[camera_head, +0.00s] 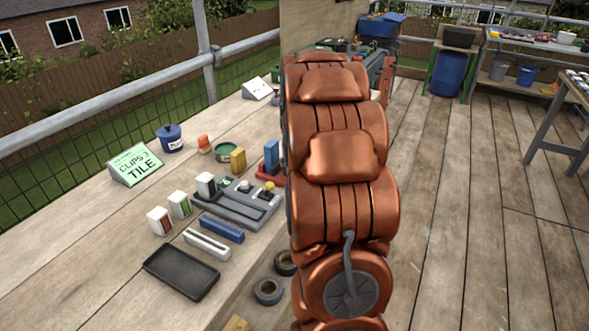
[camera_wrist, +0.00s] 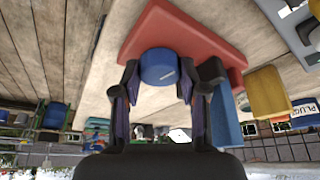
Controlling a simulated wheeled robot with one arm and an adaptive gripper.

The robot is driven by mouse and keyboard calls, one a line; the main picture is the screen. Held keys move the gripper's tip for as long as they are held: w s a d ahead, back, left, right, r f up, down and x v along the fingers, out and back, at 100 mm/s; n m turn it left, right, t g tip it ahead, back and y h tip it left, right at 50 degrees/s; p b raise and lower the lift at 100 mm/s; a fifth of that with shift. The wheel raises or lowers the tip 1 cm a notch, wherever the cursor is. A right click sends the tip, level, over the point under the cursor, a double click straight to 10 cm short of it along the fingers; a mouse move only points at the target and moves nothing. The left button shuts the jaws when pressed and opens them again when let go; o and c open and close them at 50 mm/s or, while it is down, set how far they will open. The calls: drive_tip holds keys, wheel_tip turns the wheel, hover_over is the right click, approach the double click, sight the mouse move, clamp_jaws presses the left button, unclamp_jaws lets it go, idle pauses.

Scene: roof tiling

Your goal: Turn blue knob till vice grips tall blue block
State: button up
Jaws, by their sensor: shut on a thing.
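The blue knob (camera_wrist: 159,66) is round and sits at the near side of the red vice (camera_wrist: 190,30) in the wrist view. My gripper (camera_wrist: 157,80) is shut on the knob, with one dark finger on each side of it. The tall blue block (camera_wrist: 226,120) stands upright at the vice, just right of my right finger. In the head view the block (camera_head: 271,156) rises from the red vice (camera_head: 264,177). My copper arm hides my gripper, the knob and part of the vice there. I cannot tell whether the vice jaws touch the block.
A yellow block (camera_head: 238,160) and a green tin (camera_head: 227,151) stand left of the vice. A grey tray (camera_head: 238,205) with pegs, a blue bar (camera_head: 222,229) and a black tray (camera_head: 181,270) lie nearer. A blue pot (camera_head: 171,139) and a green sign (camera_head: 134,164) stand farther left.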

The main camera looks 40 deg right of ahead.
drive_tip(key=shift+m, duration=0.3)
drive_tip(key=o, duration=1.1)
drive_tip(key=shift+o, duration=0.2)
drive_tip(key=v, duration=1.2)
